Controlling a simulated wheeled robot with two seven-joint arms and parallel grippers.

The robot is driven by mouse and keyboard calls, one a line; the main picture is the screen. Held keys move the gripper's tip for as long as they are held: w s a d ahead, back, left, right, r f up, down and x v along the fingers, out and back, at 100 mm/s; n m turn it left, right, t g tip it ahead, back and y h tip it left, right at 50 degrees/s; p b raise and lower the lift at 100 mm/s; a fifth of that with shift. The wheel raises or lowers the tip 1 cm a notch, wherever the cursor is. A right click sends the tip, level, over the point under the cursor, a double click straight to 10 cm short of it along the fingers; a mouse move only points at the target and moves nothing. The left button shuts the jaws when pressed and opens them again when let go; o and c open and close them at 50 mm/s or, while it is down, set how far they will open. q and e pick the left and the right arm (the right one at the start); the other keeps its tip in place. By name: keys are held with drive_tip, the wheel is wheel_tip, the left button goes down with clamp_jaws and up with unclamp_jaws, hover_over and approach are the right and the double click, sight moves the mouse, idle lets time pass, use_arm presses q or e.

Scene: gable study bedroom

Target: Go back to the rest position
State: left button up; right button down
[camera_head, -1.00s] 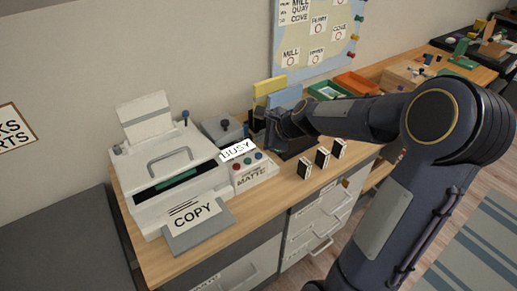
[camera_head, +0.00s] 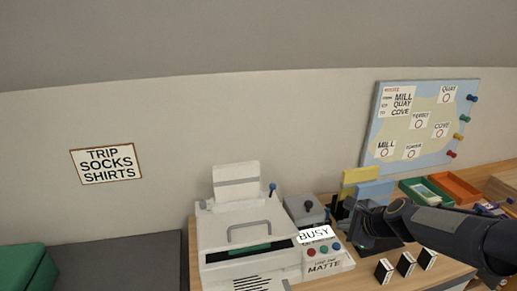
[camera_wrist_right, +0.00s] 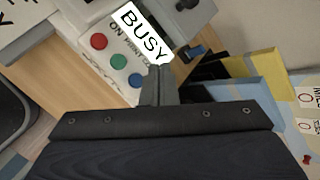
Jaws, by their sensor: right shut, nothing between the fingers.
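My right gripper (camera_head: 343,212) reaches in from the right in the head view, over the back of the desk beside the grey device and the yellow and blue upright pieces. Its fingers are shut and empty. In the wrist view the closed fingers (camera_wrist_right: 160,84) point toward the white button box (camera_wrist_right: 112,50), just below its BUSY sign (camera_wrist_right: 146,36). I cannot tell whether they touch anything. My left gripper is not in view.
A white copier (camera_head: 240,235) stands left of the button box. Several small black-and-white blocks (camera_head: 405,264) stand at the desk front. Green (camera_head: 425,190) and orange (camera_head: 456,187) trays lie behind my right arm. A map board (camera_head: 418,125) hangs above.

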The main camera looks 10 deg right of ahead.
drive_tip(key=s+a+r+n+g+y, duration=0.1)
drive_tip(key=s+a+r+n, duration=0.25)
drive_tip(key=s+n, duration=0.35)
drive_tip(key=s+a+r+n, duration=0.2)
drive_tip(key=s+a+n, duration=0.3)
drive_tip(key=s, duration=0.3)
drive_tip(key=s+a+f+n+g, duration=0.1)
drive_tip(key=s+n, duration=0.4)
drive_tip(key=s, duration=0.1)
drive_tip(key=s+a+f+n+g, duration=0.1)
drive_tip(key=s+a+f+n, duration=0.1)
drive_tip(key=s+n, duration=0.2)
drive_tip(key=s, duration=0.2)
drive_tip(key=shift+s+f+n, duration=0.3)
drive_tip(key=shift+s+n, duration=0.05)
drive_tip(key=shift+n, duration=0.05)
drive_tip(key=shift+a, duration=0.1)
idle(1.4)
